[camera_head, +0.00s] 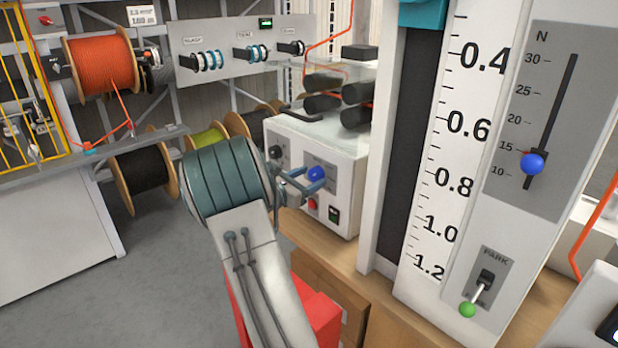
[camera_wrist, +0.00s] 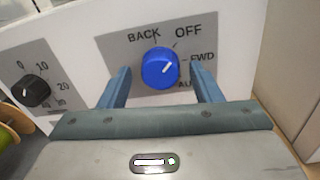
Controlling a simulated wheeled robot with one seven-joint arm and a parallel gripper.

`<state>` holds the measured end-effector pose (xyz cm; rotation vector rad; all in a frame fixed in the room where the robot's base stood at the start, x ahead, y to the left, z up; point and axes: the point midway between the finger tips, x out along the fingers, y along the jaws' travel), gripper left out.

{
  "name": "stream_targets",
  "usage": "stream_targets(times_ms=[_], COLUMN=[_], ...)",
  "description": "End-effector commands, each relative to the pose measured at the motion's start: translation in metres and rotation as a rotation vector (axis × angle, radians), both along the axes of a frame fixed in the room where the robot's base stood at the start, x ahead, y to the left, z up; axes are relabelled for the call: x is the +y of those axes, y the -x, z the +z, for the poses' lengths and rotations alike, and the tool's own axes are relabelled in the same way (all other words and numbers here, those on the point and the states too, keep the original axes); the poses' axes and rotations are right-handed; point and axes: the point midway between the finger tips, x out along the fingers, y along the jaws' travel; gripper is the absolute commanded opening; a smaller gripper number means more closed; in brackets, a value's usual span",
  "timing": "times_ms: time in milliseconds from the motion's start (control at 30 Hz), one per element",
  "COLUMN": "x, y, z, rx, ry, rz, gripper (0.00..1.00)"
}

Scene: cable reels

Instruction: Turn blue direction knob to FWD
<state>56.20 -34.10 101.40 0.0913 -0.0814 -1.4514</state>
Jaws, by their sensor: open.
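The blue direction knob (camera_wrist: 160,68) is on a grey panel on the white box's front face. In the wrist view its white mark points to the upper right, roughly towards OFF; the exact setting is hard to tell. The labels BACK, OFF and FWD show around it, and a fourth label is partly hidden by a finger. My gripper (camera_wrist: 160,78) is open, with one blue finger on either side of the knob and a visible gap at each side. In the head view the knob (camera_head: 316,173) shows between the fingertips.
A black numbered dial (camera_wrist: 33,88) is left of the knob panel. A red button (camera_head: 312,203) and a small dark switch (camera_head: 334,214) sit below the knob. A tall white scale post (camera_head: 450,150) stands close on the right.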

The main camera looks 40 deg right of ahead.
Motion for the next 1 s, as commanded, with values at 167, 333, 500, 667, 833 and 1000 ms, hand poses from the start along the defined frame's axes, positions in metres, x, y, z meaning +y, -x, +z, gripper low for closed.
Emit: stream_targets(times_ms=[167,333,500,667,833,1000], x=[-0.0026,-0.0024,-0.0022,-0.0021,-0.0018,-0.0016], y=[-0.0001,-0.0001,-0.0001,-0.0001,-0.0002,-0.0003], z=[-0.0001,0.0000,0.0000,-0.0006,-0.0030,-0.0060], rx=[0.000,0.000,0.000,-0.006,-0.049,-0.143], ry=[0.000,0.000,0.000,-0.001,-0.005,-0.012], rz=[0.000,0.000,0.000,0.000,0.001,0.000], gripper=[0.58,0.47,0.14,0.14,0.14,0.14])
